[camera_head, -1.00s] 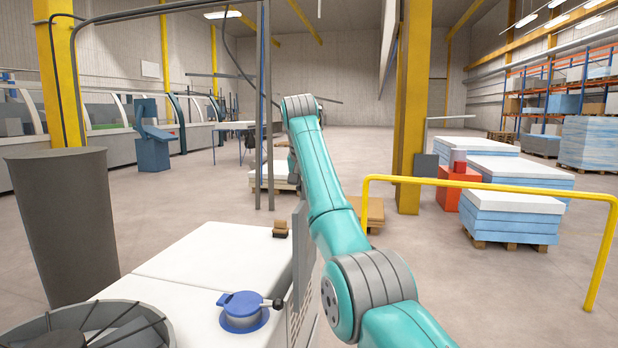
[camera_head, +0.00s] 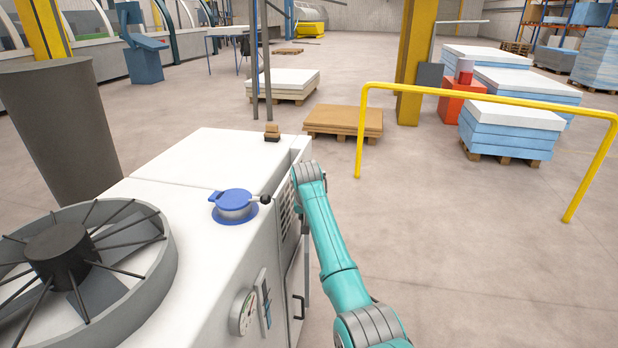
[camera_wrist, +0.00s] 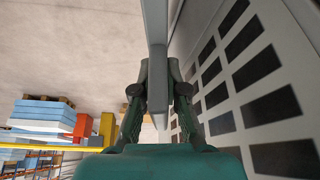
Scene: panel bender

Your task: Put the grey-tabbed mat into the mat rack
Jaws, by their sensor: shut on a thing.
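In the wrist view my gripper (camera_wrist: 157,88) is shut on a narrow grey piece (camera_wrist: 155,28), which I take to be the edge or tab of the grey-tabbed mat. The piece runs away from the fingers towards the top of the picture. It is beside a pale wall with dark louvre slots (camera_wrist: 257,68); whether they touch, I cannot tell. In the head view my arm reaches down by the right side of the white machine, and the fingers and mat are not clearly visible. I cannot make out the mat rack in either view.
The white machine (camera_head: 185,160) carries a round fan housing (camera_head: 165,250), a blue-lidded cap (camera_head: 234,203) and a gauge (camera_head: 242,312). A yellow rail (camera_head: 480,93) stands to the right. A brown pallet stack (camera_head: 345,121) lies behind. The floor between machine and rail is clear.

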